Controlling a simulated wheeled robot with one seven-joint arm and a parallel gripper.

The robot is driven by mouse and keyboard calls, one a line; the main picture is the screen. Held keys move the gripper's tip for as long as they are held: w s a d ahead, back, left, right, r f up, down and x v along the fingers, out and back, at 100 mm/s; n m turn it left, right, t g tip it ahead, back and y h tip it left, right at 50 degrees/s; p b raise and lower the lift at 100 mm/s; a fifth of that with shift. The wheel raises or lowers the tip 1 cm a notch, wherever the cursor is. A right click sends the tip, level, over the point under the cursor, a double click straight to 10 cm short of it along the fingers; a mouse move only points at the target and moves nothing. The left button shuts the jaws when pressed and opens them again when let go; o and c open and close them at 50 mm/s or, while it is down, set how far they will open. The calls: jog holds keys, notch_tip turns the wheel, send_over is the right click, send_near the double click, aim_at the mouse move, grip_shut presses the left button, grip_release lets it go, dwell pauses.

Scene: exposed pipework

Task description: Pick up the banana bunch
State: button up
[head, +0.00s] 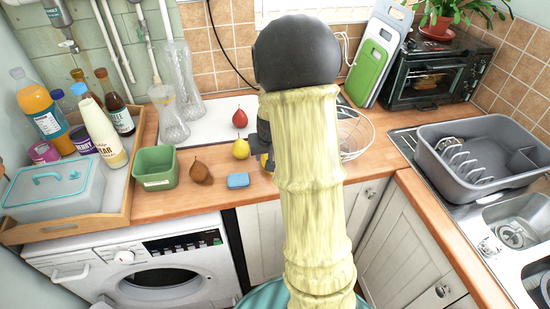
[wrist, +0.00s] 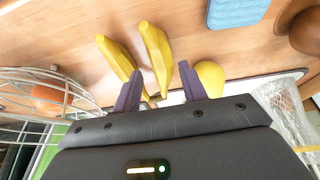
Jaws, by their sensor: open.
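The banana bunch (wrist: 157,55) shows in the wrist view as two yellow bananas side by side on the wooden counter, their lower ends between my fingers. My gripper (wrist: 160,68) is open, with one purple finger on each side of those ends. I cannot tell whether either finger touches the bunch.
A yellow pear (head: 241,149) lies close beside my right finger in the wrist view. A wire basket (wrist: 40,95) holding an orange fruit (wrist: 50,98) is at left. A blue sponge (head: 238,180), brown pear (head: 201,172) and glass vase (wrist: 285,100) are nearby.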

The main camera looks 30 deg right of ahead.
aim_at(266, 157)
jog(key=shift+x, duration=2.3)
jog(key=shift+w, duration=0.15)
jog(key=shift+r, duration=0.1)
grip_shut()
jog(key=shift+r, duration=0.1)
notch_tip(266, 157, up, 18)
jog(key=p, duration=0.1)
